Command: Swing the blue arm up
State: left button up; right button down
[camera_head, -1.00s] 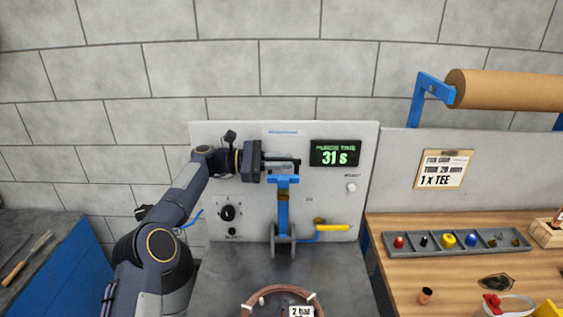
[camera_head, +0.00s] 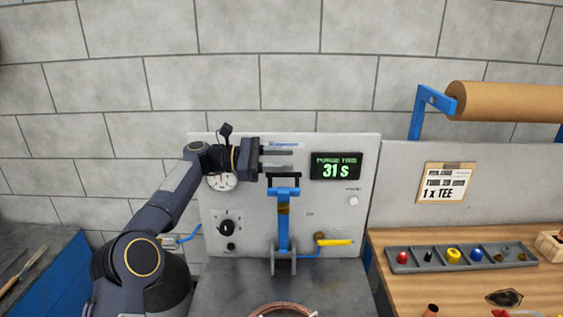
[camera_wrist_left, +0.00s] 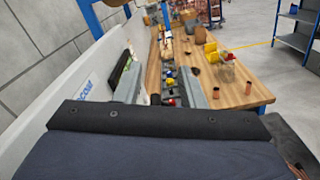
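The blue arm (camera_head: 283,228) stands upright in front of the white panel, rising from a grey bracket near the bench. Its top is a blue crosspiece with a black handle bar (camera_head: 284,175). My left gripper (camera_head: 290,160) comes in from the left just above the bar, its two fingers apart with nothing seen between them. The bar looks just below the lower finger; whether they touch I cannot tell. In the left wrist view the fingers (camera_wrist_left: 160,90) also stand wide apart, and the blue arm cannot be made out there. My right gripper is not in view.
The panel (camera_head: 213,250) carries a gauge (camera_head: 222,181), a black knob (camera_head: 226,228), a yellow lever (camera_head: 335,242) and a display (camera_head: 335,166) reading 31 s. A copper coil (camera_head: 282,308) lies on the bench in front. A wooden bench with a parts tray (camera_head: 462,257) stands at right.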

pick_arm(q)
jog(key=s+r+b, duration=0.5)
jog(key=s+r, duration=0.2)
jog(key=s, duration=0.4)
jog(key=shift+s+r, duration=0.15)
jog(key=shift+s, duration=0.25)
